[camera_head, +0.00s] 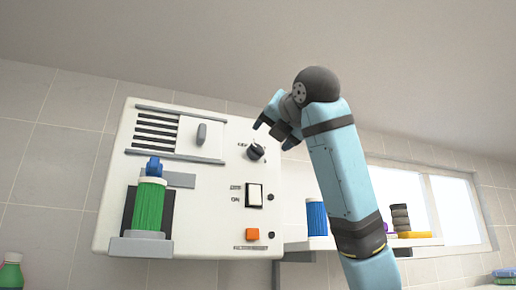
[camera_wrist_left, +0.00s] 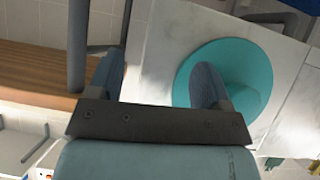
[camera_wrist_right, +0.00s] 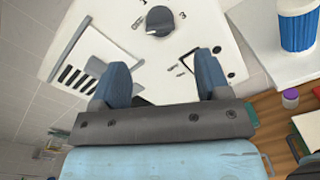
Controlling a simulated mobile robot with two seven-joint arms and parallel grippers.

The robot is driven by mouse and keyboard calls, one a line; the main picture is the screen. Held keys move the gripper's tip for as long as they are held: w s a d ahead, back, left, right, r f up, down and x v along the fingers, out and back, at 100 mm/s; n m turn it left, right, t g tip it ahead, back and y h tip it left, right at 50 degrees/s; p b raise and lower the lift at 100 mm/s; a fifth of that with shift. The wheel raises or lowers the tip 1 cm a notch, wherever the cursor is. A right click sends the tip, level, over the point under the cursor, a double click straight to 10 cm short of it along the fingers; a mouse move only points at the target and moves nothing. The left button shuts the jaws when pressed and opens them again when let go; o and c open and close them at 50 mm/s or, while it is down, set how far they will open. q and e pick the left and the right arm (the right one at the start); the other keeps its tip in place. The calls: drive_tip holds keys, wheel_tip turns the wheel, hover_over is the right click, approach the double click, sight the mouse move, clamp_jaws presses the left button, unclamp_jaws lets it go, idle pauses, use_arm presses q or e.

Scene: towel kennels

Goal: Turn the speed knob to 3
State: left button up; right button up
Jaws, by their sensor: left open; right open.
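The black round speed knob (camera_head: 256,151) sits on the front of a white machine panel (camera_head: 215,212), with small dial marks around it. It also shows at the top of the right wrist view (camera_wrist_right: 160,21), a little beyond the fingertips and roughly centred between them. A pale mark shows on the knob; I cannot tell which number it points to. My right gripper (camera_head: 276,133) is open and empty, close to the knob and apart from it. My left gripper (camera_wrist_left: 158,65) is open and empty, away from the panel, and out of the head view.
The panel also carries a rocker switch (camera_head: 254,194) and orange button (camera_head: 252,234) below the knob, a vent with a lever (camera_head: 201,134), and a green cylinder (camera_head: 149,205) in a holder. A shelf at right holds a blue cylinder (camera_head: 316,217). A teal bowl-like object (camera_wrist_left: 230,80) lies near my left gripper.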

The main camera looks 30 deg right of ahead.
sight(259, 148)
drive_tip(key=x, duration=0.9)
drive_tip(key=shift+w, duration=0.2)
drive_tip(key=shift+p, duration=0.3)
drive_tip(key=c, duration=0.9)
